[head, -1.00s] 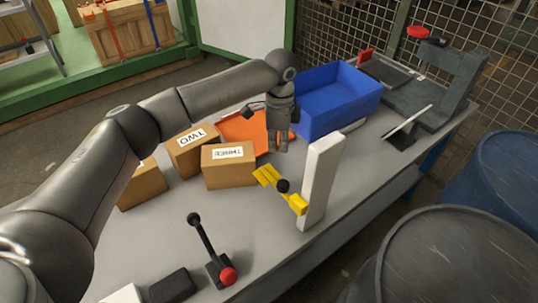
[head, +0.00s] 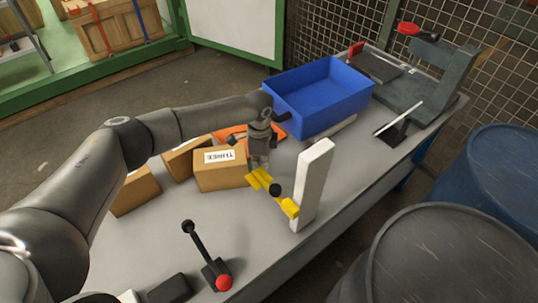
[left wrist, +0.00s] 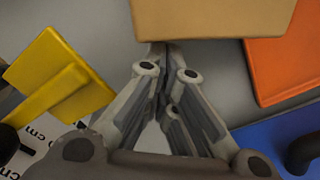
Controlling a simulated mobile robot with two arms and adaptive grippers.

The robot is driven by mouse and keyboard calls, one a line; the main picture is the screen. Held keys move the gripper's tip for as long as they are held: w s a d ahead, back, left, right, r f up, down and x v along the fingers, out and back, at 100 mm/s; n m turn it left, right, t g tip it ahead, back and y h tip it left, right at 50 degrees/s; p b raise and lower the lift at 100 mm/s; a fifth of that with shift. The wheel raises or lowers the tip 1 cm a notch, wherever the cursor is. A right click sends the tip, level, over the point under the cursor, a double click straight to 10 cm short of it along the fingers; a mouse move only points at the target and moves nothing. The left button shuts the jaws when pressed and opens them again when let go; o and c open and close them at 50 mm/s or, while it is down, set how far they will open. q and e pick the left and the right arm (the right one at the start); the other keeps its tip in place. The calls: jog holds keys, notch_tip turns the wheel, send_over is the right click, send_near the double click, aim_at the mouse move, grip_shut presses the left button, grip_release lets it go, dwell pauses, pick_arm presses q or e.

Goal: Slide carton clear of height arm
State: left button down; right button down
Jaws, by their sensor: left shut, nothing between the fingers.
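The carton labelled THREE (head: 221,178) stands on the grey table just left of the yellow height arm (head: 272,190). The arm sticks out from a white upright post (head: 313,185). My left gripper (head: 259,166) points down at the carton's right side, close to the height arm's end. In the left wrist view its fingers (left wrist: 165,48) are shut with nothing between them. The carton (left wrist: 215,15) is just past the tips there; whether they touch it, I cannot tell. The height arm (left wrist: 60,75) is at that view's left. My right gripper is not in view.
Two more cartons (head: 136,192) (head: 185,157) stand left of and behind carton THREE. An orange flat piece (head: 228,135) lies behind, with a blue bin (head: 320,97) to its right.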

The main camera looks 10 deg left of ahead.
aim_at(245, 158)
pick_arm(q)
jog(key=a, duration=0.3)
jog(key=a+p, duration=0.1)
jog(key=shift+s+a, duration=0.25)
jog(key=shift+s, duration=0.1)
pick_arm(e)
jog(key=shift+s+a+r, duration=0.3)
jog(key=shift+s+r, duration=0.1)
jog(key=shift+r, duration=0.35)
pick_arm(q)
notch_tip(245, 158, up, 12)
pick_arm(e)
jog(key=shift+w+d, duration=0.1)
pick_arm(q)
jog(key=shift+d, duration=0.1)
